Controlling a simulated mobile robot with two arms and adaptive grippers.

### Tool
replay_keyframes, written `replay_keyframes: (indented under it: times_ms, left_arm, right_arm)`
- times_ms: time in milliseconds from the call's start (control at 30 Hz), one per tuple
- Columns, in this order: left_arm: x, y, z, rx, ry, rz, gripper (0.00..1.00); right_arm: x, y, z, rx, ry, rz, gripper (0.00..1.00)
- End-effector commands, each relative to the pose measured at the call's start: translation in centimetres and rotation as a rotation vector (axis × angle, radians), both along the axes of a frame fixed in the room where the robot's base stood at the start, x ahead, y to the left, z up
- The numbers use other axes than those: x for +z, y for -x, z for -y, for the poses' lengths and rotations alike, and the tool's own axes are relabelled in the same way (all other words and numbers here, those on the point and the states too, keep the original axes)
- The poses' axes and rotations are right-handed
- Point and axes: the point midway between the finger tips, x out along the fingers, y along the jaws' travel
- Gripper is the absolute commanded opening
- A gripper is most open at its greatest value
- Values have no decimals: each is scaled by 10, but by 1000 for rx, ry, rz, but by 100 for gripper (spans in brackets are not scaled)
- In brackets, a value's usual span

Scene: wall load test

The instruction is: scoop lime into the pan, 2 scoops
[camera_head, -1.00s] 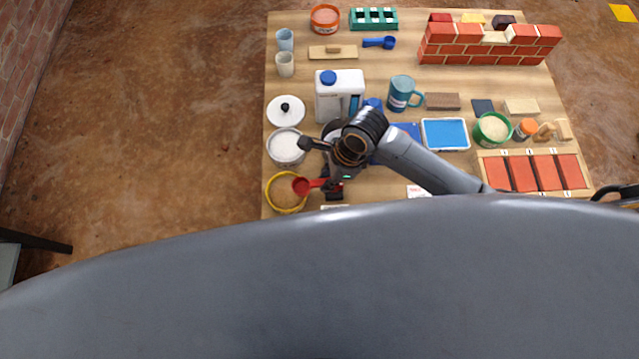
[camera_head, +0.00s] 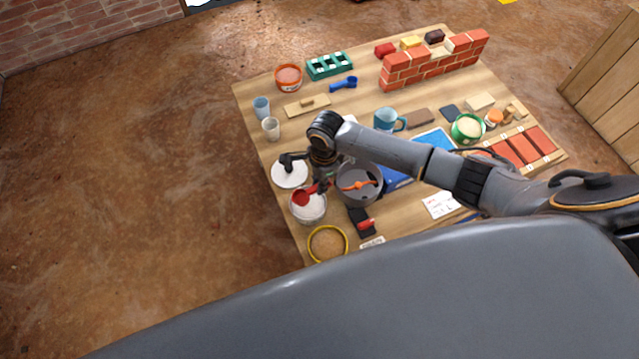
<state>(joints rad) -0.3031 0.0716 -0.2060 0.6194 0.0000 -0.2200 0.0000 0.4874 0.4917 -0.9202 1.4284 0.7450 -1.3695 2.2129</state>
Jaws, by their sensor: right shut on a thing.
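My right gripper (camera_head: 321,184) is shut on a red scoop (camera_head: 303,198). It holds the scoop over the white tub (camera_head: 309,212), whose pale contents look like the lime. I cannot tell whether the scoop touches the contents, and its fill is too small to read. A round grey pan (camera_head: 350,198) with an orange paddle (camera_head: 358,185) inside stands just right of the tub, partly covered by my right arm. My left gripper is not in view.
A yellow-rimmed bowl (camera_head: 314,232) of sandy material stands near the table's front left edge. A white lid (camera_head: 289,175) lies behind the tub. A black block with a red part (camera_head: 361,222) sits before the pan. A brick wall (camera_head: 430,65) stands at the back.

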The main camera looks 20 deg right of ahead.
Motion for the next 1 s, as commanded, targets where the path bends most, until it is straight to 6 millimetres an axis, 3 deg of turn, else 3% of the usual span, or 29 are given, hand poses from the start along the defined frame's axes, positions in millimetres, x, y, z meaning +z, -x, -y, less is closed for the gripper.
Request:
replay_keyframes:
  times_ms: [33,167,500,1000]
  left_arm:
    - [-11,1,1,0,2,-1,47]
    - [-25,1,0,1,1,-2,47]
    - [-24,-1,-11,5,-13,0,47]
    - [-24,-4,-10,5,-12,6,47]
  right_arm:
    - [-6,-1,-5,5,38,7,0]
    - [-12,-2,-9,4,131,11,0]
    - [-35,0,-8,-2,129,6,0]
    - [-40,0,-8,-2,130,6,0]
